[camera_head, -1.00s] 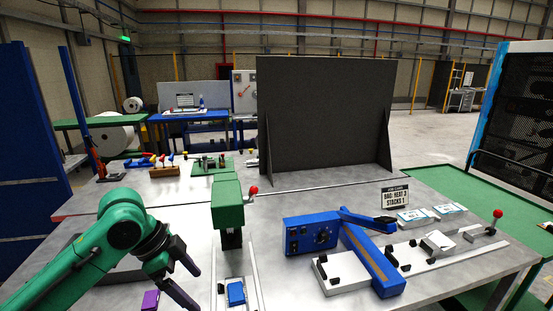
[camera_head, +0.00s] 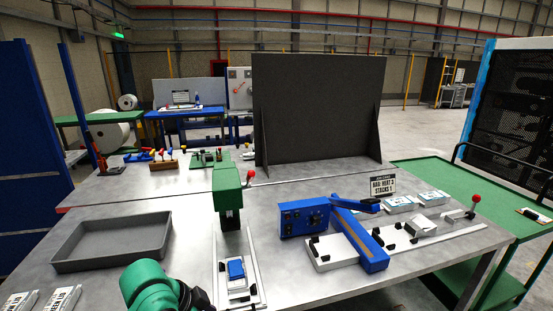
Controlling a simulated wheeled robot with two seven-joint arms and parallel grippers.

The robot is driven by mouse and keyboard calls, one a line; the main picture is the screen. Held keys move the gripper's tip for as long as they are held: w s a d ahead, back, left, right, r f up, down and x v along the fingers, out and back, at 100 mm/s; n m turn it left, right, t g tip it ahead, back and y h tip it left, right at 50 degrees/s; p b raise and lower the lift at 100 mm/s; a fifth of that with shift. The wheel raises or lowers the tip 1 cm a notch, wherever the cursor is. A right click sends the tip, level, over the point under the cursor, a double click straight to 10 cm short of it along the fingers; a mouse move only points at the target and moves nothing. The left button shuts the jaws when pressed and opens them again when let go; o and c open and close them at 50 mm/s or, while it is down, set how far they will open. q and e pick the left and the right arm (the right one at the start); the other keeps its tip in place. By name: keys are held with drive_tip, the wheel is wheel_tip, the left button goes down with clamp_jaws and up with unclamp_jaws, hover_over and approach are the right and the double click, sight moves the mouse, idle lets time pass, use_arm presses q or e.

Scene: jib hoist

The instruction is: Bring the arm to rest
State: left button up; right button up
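My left arm (camera_head: 150,288) is green and comes in low at the bottom edge, left of the middle. Its dark wrist part (camera_head: 192,299) shows at the edge, but the fingers are below the picture. I cannot see whether they are open or hold anything. My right arm and gripper are not in view. No purple block shows; its former place is behind or near my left arm.
A grey tray (camera_head: 75,263) lies on the table to the left. A blue machine (camera_head: 305,217) stands on the right. White packs (camera_head: 18,301) lie front left.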

use_arm(q)
drive_tip(key=s+a+f+n+y, duration=0.4)
drive_tip(key=s+a+f+n, duration=0.55)
drive_tip(key=s, duration=0.35)
wheel_tip(320, 180, down, 21)
drive_tip(key=s, duration=0.2)
drive_tip(key=s+a+f+g, duration=0.1)
drive_tip(key=s+a+f, duration=0.2)
drive_tip(key=s+f, duration=1.3)
drive_tip(key=shift+s+f+g, duration=0.15)
drive_tip(key=shift+s+g, duration=0.25)
drive_tip(key=shift+s, duration=0.15)
